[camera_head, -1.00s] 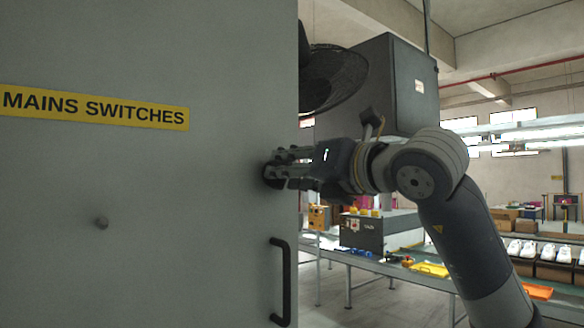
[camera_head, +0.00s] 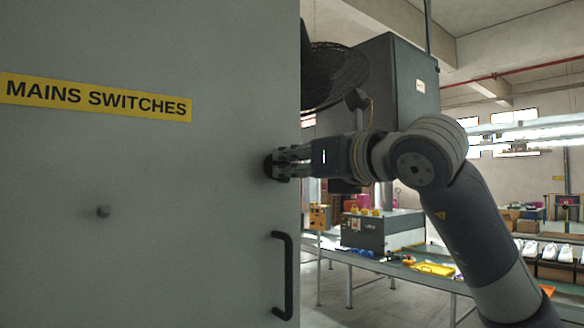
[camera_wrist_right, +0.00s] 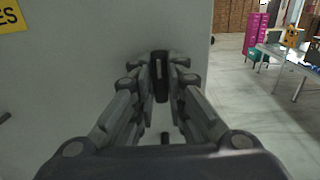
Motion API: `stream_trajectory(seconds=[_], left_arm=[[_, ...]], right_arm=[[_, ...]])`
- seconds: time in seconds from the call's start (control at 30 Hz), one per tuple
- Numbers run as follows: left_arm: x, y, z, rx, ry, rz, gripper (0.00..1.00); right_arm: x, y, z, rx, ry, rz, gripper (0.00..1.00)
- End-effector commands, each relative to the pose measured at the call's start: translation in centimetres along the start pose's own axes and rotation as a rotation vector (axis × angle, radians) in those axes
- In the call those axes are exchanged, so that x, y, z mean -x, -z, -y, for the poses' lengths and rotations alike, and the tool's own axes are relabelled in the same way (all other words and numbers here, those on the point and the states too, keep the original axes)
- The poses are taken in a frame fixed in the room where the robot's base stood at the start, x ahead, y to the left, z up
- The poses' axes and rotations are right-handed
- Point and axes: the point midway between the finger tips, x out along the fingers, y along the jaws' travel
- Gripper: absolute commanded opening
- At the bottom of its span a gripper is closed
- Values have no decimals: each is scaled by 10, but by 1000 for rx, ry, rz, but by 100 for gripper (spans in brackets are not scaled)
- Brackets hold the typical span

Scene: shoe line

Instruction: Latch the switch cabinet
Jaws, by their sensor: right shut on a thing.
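The switch cabinet's grey door (camera_head: 150,220) fills the left half of the head view and looks flat and closed, with a yellow "MAINS SWITCHES" label (camera_head: 95,97). A black latch knob (camera_head: 269,166) sits near its right edge, above a black bar handle (camera_head: 286,275). My right gripper (camera_head: 279,164) reaches in from the right and is shut on the latch. In the right wrist view the fingers (camera_wrist_right: 160,95) close around the dark latch handle (camera_wrist_right: 160,72), which stands upright. The fingers hide part of the latch. My left gripper is not in view.
Behind my right arm are a dark grey box (camera_head: 385,85), a black round fan-like part (camera_head: 335,75) and a conveyor table with a machine (camera_head: 380,230). White shoes (camera_head: 550,251) stand at the far right.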

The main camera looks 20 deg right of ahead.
Motion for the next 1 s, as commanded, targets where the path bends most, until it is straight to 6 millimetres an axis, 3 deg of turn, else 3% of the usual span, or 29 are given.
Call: stream_trajectory(seconds=[0.3, 0.33, 0.4, 0.77, 0.87, 1.0], left_arm=[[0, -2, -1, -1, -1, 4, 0], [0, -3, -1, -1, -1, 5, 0], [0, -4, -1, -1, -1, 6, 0], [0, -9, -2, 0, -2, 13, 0], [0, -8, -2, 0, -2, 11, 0], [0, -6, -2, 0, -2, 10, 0]], right_arm=[[1, -2, 0, 15, 1, 4, 0], [1, -2, 0, 15, 1, 4, 18], [1, -2, 0, 14, 1, 4, 33], [2, -1, 0, 12, 0, 2, 33], [11, -1, 0, 12, 0, 3, 33], [36, -2, 0, 14, 1, 6, 33]])
